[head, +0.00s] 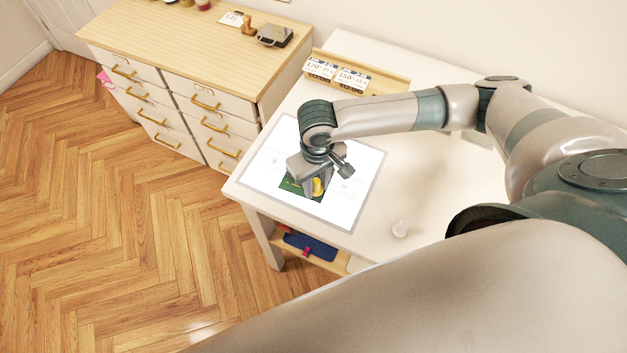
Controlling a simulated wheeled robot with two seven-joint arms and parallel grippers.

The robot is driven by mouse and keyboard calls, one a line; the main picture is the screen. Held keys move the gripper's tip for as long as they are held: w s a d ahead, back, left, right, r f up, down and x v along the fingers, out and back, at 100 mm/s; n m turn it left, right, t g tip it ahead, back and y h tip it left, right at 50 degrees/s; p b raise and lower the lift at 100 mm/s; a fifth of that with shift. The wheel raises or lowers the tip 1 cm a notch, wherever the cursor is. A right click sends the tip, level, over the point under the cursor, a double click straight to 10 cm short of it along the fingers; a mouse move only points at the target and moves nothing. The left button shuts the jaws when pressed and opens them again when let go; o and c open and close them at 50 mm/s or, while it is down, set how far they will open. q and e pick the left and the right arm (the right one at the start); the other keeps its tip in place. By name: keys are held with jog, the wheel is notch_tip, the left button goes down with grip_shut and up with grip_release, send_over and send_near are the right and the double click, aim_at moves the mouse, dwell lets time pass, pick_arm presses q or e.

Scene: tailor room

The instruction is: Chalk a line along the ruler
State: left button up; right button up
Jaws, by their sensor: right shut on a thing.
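My right gripper (314,184) points down over a white sheet with a grey border (352,206) on the white table. It is shut on a small yellow piece (318,187), which may be the chalk; the gripper covers part of it. A dark green patch (289,186) lies on the sheet under and beside the fingers. Whether the yellow piece touches the surface, I cannot tell. I cannot make out a ruler or a chalk line; the gripper hides part of the sheet. My left gripper is out of view.
A wooden tray with printed cards (337,75) lies at the back. A drawer cabinet (180,40) stands at the left. A lower shelf holds a blue item (310,246).

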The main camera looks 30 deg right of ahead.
aim_at(318, 181)
jog(key=shift+s+d, duration=0.25)
jog(key=shift+s, duration=0.05)
notch_tip(318, 181, up, 3)
jog(key=p, duration=0.3)
jog(key=shift+r, duration=2)
